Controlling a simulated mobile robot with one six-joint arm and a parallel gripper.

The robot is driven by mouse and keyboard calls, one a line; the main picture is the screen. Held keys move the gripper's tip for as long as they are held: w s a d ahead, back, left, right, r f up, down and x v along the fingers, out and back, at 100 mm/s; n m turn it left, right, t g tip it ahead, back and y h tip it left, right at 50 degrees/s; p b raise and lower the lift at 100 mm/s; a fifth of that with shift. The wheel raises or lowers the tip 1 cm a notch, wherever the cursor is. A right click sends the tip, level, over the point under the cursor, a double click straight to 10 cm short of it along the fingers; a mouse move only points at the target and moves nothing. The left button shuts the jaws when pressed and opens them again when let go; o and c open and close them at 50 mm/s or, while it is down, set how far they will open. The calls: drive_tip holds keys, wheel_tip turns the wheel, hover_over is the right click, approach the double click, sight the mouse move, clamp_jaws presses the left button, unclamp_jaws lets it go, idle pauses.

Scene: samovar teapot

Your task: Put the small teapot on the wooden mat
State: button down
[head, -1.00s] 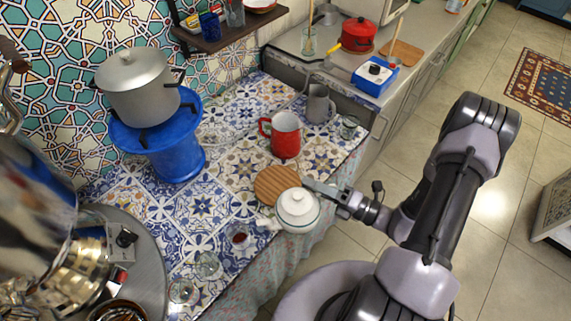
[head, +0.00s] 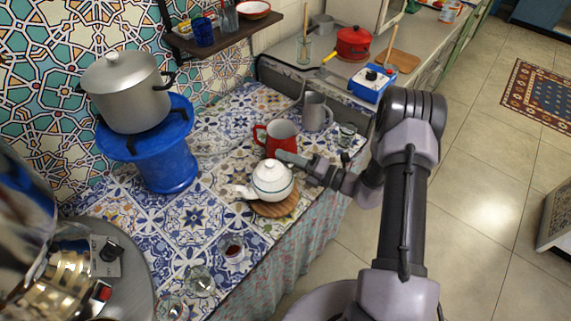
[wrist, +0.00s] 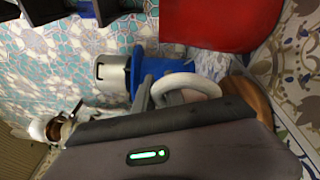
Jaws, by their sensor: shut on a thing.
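The small teapot (head: 271,182) is white with a lid, and its spout points left in the head view. It is upright over the round wooden mat (head: 284,208), whose front and right rim shows below it. I cannot tell whether its base touches the mat. My gripper (head: 293,160) reaches in from the right and is shut on the teapot's handle side. In the wrist view the white curved handle (wrist: 190,82) shows at the jaws, and a brown edge of the mat (wrist: 250,98) shows to the right. The teapot's body is mostly hidden there.
A red mug (head: 279,137) stands close behind the teapot, with a grey pitcher (head: 315,112) beyond it. Small glasses, one with dark tea (head: 233,249), stand in front left. A blue stool (head: 168,165) bears a large pot (head: 126,92). The table's front edge is close by.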

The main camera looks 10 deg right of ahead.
drive_tip(key=shift+f+b, duration=0.35)
drive_tip(key=shift+f, duration=0.6)
drive_tip(key=shift+f, duration=0.2)
drive_tip(key=c, duration=1.4)
unclamp_jaws()
drive_tip(key=shift+r, duration=0.1)
